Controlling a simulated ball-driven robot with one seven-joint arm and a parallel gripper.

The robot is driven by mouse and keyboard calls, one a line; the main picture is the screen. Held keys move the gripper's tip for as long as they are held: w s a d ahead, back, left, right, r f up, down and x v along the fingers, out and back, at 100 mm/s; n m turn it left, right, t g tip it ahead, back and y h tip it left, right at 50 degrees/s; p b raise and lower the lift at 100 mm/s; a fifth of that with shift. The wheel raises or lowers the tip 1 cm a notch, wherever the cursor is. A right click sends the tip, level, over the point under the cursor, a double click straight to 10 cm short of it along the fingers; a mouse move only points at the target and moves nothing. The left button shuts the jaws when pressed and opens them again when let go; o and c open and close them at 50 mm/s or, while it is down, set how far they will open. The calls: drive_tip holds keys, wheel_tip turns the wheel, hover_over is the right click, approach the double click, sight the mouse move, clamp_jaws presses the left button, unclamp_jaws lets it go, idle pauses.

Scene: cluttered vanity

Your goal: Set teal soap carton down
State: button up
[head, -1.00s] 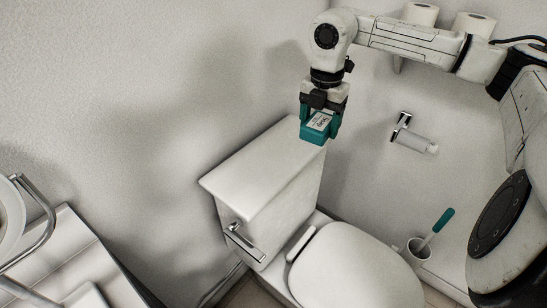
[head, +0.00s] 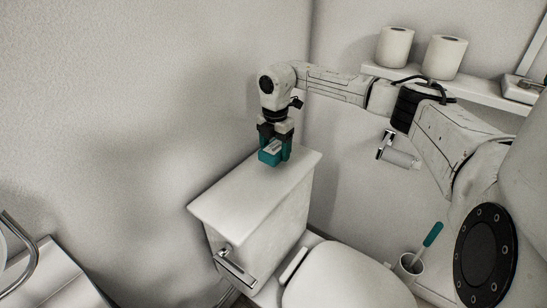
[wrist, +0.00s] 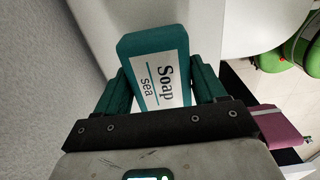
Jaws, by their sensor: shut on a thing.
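The teal soap carton (head: 270,156) has a white label, which reads "Soap sea" in the wrist view (wrist: 145,45). My gripper (head: 274,150) is shut on it, with one teal finger on each side of the carton in the wrist view (wrist: 163,85). In the head view the carton is over the far part of the white toilet tank lid (head: 245,195). I cannot tell whether its underside touches the lid.
The wall stands close behind and left of the tank. Most of the lid is bare. The toilet seat lid (head: 345,280) is in front, with a brush holder (head: 408,268) to its right. Two paper rolls (head: 395,47) stand on a shelf (head: 470,92).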

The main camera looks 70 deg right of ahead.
sight(274, 146)
drive_tip(key=shift+w+d+f, duration=0.1)
drive_tip(key=shift+w+f, duration=0.2)
drive_tip(key=shift+f, duration=1.65)
drive_tip(key=shift+f, duration=0.1)
drive_tip(key=o, duration=1.1)
wheel_tip(274, 146, up, 12)
drive_tip(key=shift+r, duration=0.15)
